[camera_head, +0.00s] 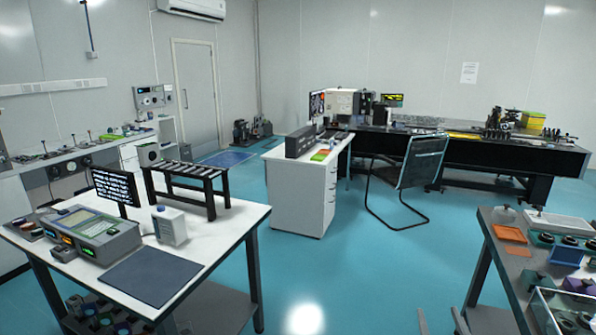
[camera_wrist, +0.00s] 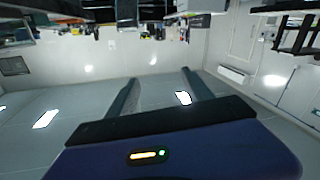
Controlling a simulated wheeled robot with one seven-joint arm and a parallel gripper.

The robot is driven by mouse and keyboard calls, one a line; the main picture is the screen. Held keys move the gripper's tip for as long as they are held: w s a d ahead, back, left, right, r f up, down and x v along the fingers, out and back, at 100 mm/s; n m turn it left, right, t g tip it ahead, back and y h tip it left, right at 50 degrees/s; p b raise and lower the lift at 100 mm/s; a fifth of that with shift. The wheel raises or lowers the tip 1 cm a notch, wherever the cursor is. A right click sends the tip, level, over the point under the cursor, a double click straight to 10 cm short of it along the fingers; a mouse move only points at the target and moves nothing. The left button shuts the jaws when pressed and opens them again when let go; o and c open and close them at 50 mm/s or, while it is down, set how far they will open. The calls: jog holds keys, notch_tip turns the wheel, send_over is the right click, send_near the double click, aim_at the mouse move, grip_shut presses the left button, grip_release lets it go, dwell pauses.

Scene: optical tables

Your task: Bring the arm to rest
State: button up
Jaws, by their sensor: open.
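My gripper (camera_wrist: 158,88) shows in the wrist view. Its two dark fingers stand well apart with nothing between them. The blue wrist body with a small lit indicator fills the bottom of that view. The room appears upside down there, with furniture along the top edge and ceiling lights lower down. No object touches the fingers.
A white-topped table (camera_head: 230,218) with instruments and a dark mat (camera_head: 150,275) stands at the left front. A cart (camera_head: 496,252) with optical parts is at right. A chair (camera_head: 415,170) and white desk (camera_head: 298,192) stand beyond. The teal floor (camera_head: 330,265) between is clear.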

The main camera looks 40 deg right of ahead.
jog(key=s+a+r+n+t+y, duration=0.2)
jog(key=s+a+y, duration=0.15)
jog(key=a, duration=0.95)
jog(key=s+a+r+n+t+y, duration=0.1)
jog(key=s+a+r+t+y, duration=0.3)
jog(key=a, duration=0.8)
jog(key=s+a+f+n+g+y, duration=0.3)
jog(key=s+a+f+g+y, duration=0.1)
jog(key=s+a, duration=0.7)
jog(key=shift+s+a+n+y, duration=0.2)
jog(key=shift+s+n+y, duration=0.2)
jog(key=shift+y, duration=0.25)
jog(key=shift+c, duration=0.5)
